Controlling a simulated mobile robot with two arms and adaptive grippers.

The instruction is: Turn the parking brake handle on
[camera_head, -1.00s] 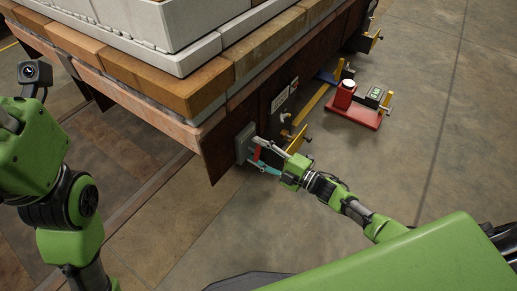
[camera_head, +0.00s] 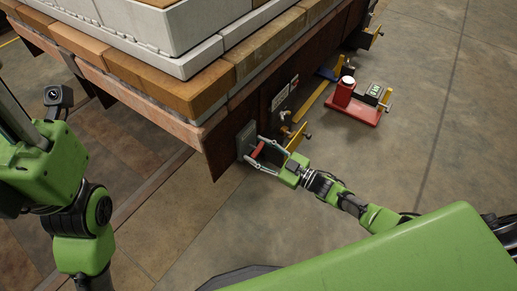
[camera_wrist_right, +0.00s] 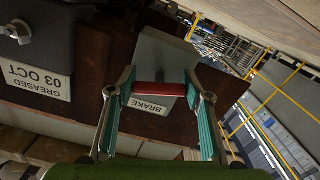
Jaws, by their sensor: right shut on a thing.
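The brake handle is a short red bar (camera_head: 257,150) in front of a grey box (camera_head: 245,138) on the side of the dark brown cart frame. In the right wrist view the red bar (camera_wrist_right: 160,89) lies level across the picture, below the grey box's face (camera_wrist_right: 165,55) and just above a white BRAKE label (camera_wrist_right: 150,105). My right gripper (camera_head: 259,152) is shut on the bar. Its two teal-padded fingers (camera_wrist_right: 160,96) are at the bar's two ends. My left arm shows at the left of the head view, but its gripper is not visible.
The cart carries orange blocks (camera_head: 180,85) and white blocks (camera_head: 190,55). A plate reading GREASED 03 OCT (camera_wrist_right: 38,78) is left in the wrist view. Yellow brackets (camera_head: 297,137) stick out beside the handle.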

